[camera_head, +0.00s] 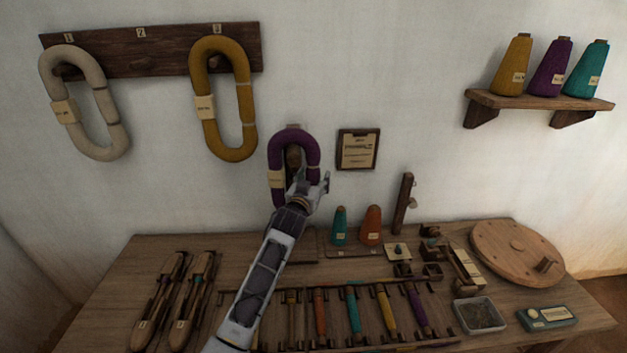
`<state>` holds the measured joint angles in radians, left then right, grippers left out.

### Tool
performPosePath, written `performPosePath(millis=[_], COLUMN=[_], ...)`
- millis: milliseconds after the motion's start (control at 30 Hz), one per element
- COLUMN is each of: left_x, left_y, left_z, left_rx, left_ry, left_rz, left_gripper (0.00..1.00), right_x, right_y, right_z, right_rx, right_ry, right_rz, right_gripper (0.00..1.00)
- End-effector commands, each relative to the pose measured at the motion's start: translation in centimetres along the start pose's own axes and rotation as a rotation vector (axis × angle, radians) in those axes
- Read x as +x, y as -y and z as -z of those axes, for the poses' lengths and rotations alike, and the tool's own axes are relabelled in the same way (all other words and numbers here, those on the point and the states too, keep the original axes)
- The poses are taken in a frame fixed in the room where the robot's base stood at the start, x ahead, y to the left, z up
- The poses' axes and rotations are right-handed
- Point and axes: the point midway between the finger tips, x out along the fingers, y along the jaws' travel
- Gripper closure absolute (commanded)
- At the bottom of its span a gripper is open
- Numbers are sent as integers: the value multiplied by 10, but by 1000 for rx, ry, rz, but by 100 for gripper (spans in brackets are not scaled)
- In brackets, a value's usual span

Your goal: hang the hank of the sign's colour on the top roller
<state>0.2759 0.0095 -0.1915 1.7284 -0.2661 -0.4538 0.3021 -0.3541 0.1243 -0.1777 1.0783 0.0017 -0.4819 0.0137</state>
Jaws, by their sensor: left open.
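A purple hank (309,141) hangs upright in front of the wall at the centre, looped around a brown peg or roller end (293,156). My left gripper (318,184) is open at the hank's lower end and hides its bottom; I cannot tell whether they touch. A cream hank (113,130) and a mustard hank (198,75) hang from the wall rack (150,56), at places 1 and 3. Place 2 holds no hank. A small framed sign (358,150) is on the wall right of the purple hank; its writing is too small to read. My right gripper is out of view.
A wooden table (140,262) below carries two shuttles (195,300), a frame of coloured bobbins, a teal cone (340,227), an orange cone (371,225), a round wooden disc (505,250) and a tray (480,314). A shelf (535,102) at upper right holds three cones.

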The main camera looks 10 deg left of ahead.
Motion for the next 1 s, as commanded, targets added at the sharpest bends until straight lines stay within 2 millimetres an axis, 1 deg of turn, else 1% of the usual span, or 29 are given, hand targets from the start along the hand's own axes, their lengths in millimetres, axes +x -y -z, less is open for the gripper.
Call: performPosePath(millis=[100,267,467,1000], left_x=[0,-2,-12,-59], left_y=[0,0,0,0], left_z=[0,1,1,1], left_rx=[0,0,0,0], left_ry=[0,-2,-2,-2], left_rz=[0,0,0,0], left_gripper=[34,34,34,34], right_x=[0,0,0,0], right_y=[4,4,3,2], right_z=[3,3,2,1], right_rx=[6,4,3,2], right_ry=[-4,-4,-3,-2], right_rz=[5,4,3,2], right_gripper=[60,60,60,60])
